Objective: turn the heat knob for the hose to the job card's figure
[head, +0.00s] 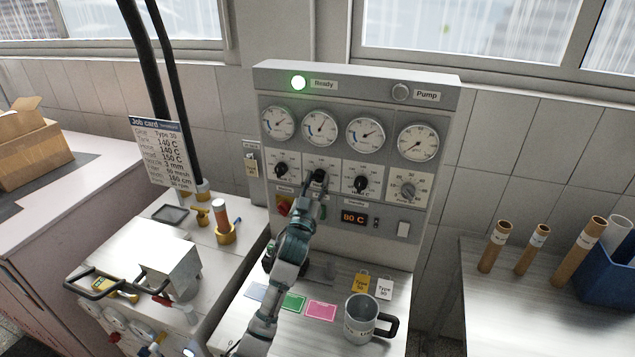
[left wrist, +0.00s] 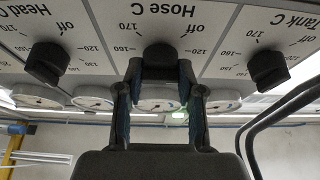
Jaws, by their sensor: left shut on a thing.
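The hose knob (left wrist: 160,57) is a black knob on a white dial plate marked Hose C, seen upside down in the left wrist view. My left gripper (head: 318,182) is shut on this knob, one finger on each side in the left wrist view (left wrist: 160,75). The gripper covers most of the knob and part of its scale, so its setting cannot be read. The job card (head: 160,153) hangs at the left in the head view and reads Hose 140 C. My right gripper is not in view.
The tank knob (head: 281,170) and head knob (head: 361,184) flank the hose knob closely. A mug (head: 361,318) and coloured cards (head: 321,310) lie on the bench below.

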